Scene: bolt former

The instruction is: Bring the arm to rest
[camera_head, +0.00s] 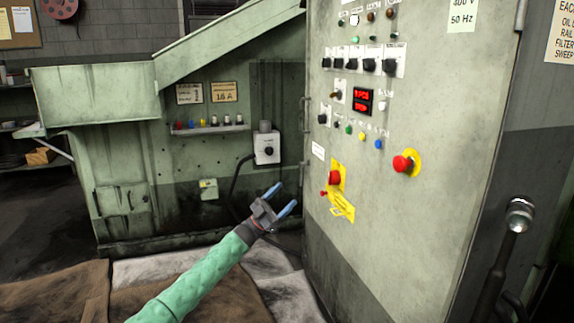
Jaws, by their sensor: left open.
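My left arm, in a green quilted sleeve, comes in from the bottom left in the head view. Its gripper (281,199) has two blue-tipped fingers spread apart with nothing between them. It is in the air in front of the green machine, left of the control cabinet (400,190). The fingers point up and to the right, and I see no contact with the cabinet. My right gripper is not in view.
The cabinet carries switches, a red display (362,101), a red emergency button (404,164) and a yellow lockout hasp (341,205). A grey switch box (267,148) sits on the machine behind. A metal lever (518,216) stands at right. Brown sheets (52,290) cover the floor.

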